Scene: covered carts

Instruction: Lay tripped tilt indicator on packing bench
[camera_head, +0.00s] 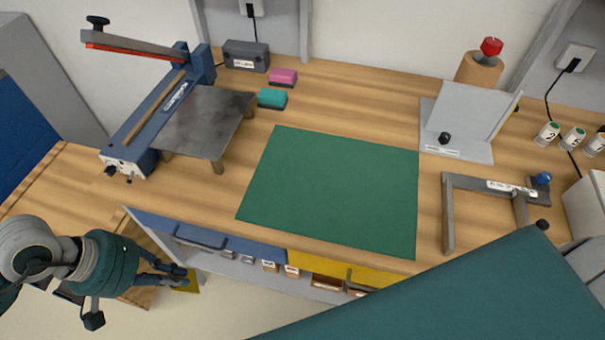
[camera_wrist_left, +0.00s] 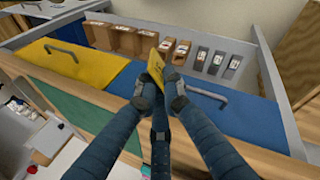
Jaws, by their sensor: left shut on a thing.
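My left gripper (camera_head: 182,273) is in front of the bench's left front edge, low beside the blue drawer front. It is shut on a small flat yellow piece, the tilt indicator (camera_head: 190,284). In the left wrist view the fingertips (camera_wrist_left: 160,92) pinch the yellow indicator (camera_wrist_left: 157,66), which sticks out beyond them. Its markings are too small to read. The packing bench (camera_head: 345,95) has a wooden top with a flat, empty green mat (camera_head: 335,190) in the middle. My right gripper is not in view.
A blue sealer (camera_head: 160,115) with a metal plate stands at the bench's left. Pink (camera_head: 283,77) and teal (camera_head: 272,98) blocks lie behind the mat. A grey stand (camera_head: 465,120) and grey frame (camera_head: 450,215) are at the right. A dark teal surface (camera_head: 460,295) covers the lower right.

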